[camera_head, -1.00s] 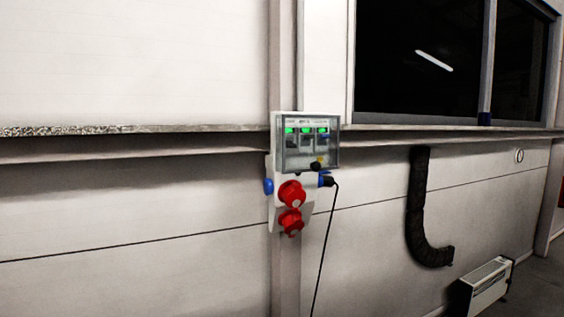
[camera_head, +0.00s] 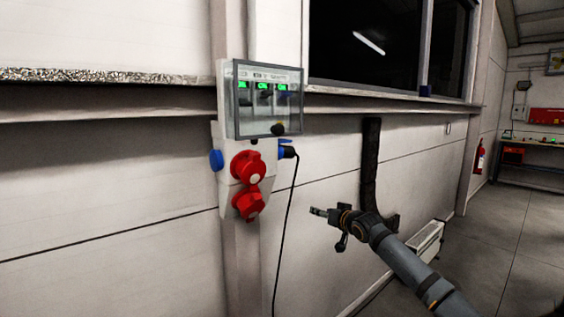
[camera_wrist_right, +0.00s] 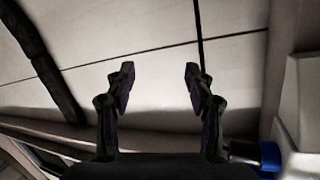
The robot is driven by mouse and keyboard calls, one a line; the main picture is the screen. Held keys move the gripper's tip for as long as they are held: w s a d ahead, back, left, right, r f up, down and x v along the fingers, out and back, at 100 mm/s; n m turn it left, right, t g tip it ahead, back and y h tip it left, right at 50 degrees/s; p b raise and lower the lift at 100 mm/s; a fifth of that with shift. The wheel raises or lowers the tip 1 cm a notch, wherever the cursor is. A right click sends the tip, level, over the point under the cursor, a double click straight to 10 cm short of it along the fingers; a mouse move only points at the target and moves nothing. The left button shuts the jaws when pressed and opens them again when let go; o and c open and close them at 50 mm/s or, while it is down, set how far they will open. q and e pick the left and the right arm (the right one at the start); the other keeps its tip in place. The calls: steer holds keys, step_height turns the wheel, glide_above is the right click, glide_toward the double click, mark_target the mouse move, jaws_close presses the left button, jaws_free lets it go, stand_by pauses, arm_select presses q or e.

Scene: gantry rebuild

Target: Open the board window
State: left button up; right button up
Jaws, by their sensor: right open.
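The board (camera_head: 228,150) is a pale wall-mounted power box on a post. Its clear, grey-framed window (camera_head: 268,98) covers switches with green lights and appears shut. A dark knob (camera_head: 278,129) sits at the window's lower edge. My right gripper (camera_head: 318,211) is to the right of and below the board, apart from it. In the right wrist view the gripper (camera_wrist_right: 158,75) is open and empty, with pale wall between its fingers. A blue plug (camera_wrist_right: 269,156) shows at that view's lower right. My left gripper is not in view.
Two red sockets (camera_head: 248,180) jut out below the window. A black cable (camera_head: 287,225) hangs from the plug at the board's right. A ledge (camera_head: 110,78) runs along the wall. A dark duct (camera_head: 370,165) and a white heater (camera_head: 427,238) stand right. Open floor (camera_head: 490,240) lies right.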

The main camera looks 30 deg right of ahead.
steer(key=s+a+r+n+t+y+b, duration=0.15)
steer(key=a+r, duration=0.25)
steer(key=r, duration=0.9)
steer(key=s+a+r+n+t+y+b, duration=0.2)
steer(key=s+a+r, duration=0.8)
steer(key=r, duration=0.4)
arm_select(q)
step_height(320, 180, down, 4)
arm_select(e)
steer(key=y, duration=0.1)
glide_toward(281, 130)
steer(key=shift+n+g, duration=0.25)
steer(key=w+p, duration=0.1)
steer(key=p, duration=0.1)
steer(key=w+r+p, duration=0.1)
steer(key=w+p, duration=0.2)
steer(key=p, duration=0.2)
steer(key=shift+w+a+r, duration=0.25)
steer(key=shift+w, duration=0.05)
steer(key=w+p, duration=0.4)
steer(key=p, duration=0.3)
steer(key=shift+f+p, duration=0.15)
steer(key=shift+p, duration=0.2)
steer(key=shift+w+a+f+p, duration=0.1)
steer(key=shift+w+f+p, duration=0.25)
steer(key=shift+p, duration=0.25)
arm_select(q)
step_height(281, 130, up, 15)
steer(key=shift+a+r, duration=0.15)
